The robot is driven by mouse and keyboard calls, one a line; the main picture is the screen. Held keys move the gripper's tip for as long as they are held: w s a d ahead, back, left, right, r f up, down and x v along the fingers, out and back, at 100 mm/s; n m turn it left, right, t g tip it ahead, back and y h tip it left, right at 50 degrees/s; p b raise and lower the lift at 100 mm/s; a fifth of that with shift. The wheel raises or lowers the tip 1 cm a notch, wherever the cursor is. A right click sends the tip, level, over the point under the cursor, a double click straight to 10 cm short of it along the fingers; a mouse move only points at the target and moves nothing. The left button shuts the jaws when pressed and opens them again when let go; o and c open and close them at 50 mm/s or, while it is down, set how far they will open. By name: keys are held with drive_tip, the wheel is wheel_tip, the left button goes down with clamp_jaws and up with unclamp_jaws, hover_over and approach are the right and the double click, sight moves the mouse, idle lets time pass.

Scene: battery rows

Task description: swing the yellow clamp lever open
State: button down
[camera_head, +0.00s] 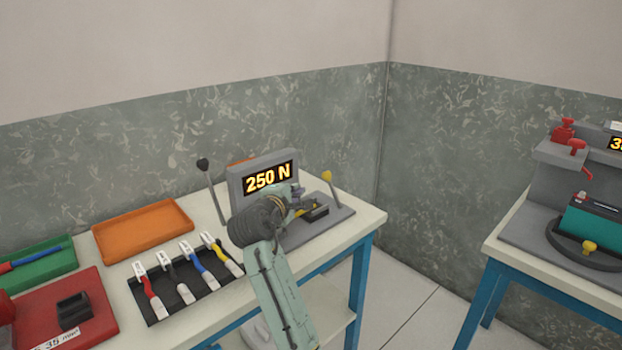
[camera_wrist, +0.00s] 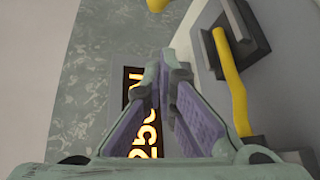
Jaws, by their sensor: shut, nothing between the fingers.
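The yellow clamp lever (camera_head: 328,178) stands upright, a thin rod with a yellow knob, at the right side of the grey 250 N device. A yellow knob (camera_wrist: 157,4) shows at the top edge of the wrist view, beyond my fingertips. My gripper (camera_head: 305,199) is over the device, left of the lever and apart from it. In the wrist view its fingers (camera_wrist: 162,72) are shut and empty. A curved yellow bar (camera_wrist: 232,85) runs beside the fingers on their right, near a dark block; I cannot tell whether they touch. My gripper hides part of the device.
The 250 N display (camera_head: 268,178) stands behind my gripper, with a black-knobbed lever (camera_head: 203,164) to its left. A black rack (camera_head: 187,291) of coloured cables and an orange tray (camera_head: 143,230) lie left. Another table (camera_head: 555,270) stands right across a floor gap.

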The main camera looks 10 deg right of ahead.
sight(333, 190)
drive_tip(key=shift+w+d+r+n+h, duration=0.1)
drive_tip(key=shift+w+d+n+h, duration=0.15)
drive_tip(key=shift+d+n+h, duration=0.25)
drive_tip(key=p+x, duration=0.2)
drive_tip(key=x, duration=0.8)
drive_tip(key=shift+p, duration=0.3)
drive_tip(key=shift+s, duration=0.1)
drive_tip(key=shift+s+d+b, duration=0.15)
drive_tip(key=shift+b, duration=0.25)
